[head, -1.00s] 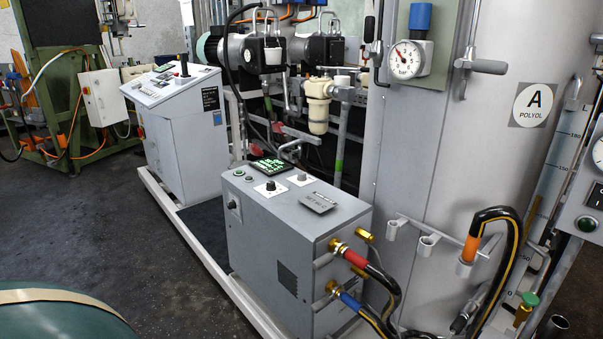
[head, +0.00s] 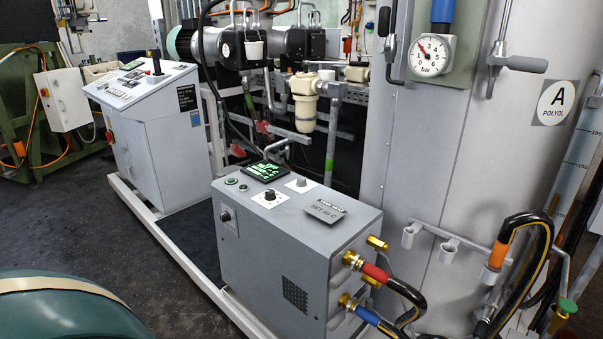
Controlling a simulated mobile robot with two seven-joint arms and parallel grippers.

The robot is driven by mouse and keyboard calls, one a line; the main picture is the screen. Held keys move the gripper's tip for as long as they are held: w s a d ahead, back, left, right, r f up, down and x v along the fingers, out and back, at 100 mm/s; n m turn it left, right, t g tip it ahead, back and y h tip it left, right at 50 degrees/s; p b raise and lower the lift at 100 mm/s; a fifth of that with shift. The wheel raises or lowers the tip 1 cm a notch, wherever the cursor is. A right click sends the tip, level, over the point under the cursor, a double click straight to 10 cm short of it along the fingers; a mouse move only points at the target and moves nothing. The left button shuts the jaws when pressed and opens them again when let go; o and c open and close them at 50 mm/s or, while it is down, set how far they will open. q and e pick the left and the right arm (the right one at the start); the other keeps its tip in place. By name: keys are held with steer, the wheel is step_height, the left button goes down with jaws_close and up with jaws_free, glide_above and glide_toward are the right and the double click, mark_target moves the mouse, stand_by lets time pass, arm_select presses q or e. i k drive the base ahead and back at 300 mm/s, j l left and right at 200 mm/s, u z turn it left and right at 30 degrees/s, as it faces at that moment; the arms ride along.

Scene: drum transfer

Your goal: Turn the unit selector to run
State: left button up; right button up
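A grey control unit (head: 258,254) stands on the pale skid in the middle of the head view. Its top carries a black rotary knob (head: 269,195) on a white plate and a smaller grey knob (head: 300,183) on another white plate. Labels are too small to read, so I cannot tell which knob is the unit selector or where it points. A dark knob (head: 225,216) is on the left face. Neither of my grippers is in view.
A green drum (head: 70,312) fills the lower left corner. Red and blue banded hoses (head: 401,291) leave the unit's right side. A tall grey polyol tank (head: 447,150) stands behind right, a console (head: 150,155) back left. Dark floor (head: 175,270) is clear at left front.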

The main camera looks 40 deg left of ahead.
mark_target(300, 182)
steer(key=j+z, duration=0.15)
steer(key=j, duration=0.4)
steer(key=j+z, duration=0.15)
steer(key=j, duration=0.35)
steer(key=k+j+z, duration=0.15)
steer(key=j, duration=0.35)
steer(key=j+z, duration=0.15)
steer(key=j, duration=0.4)
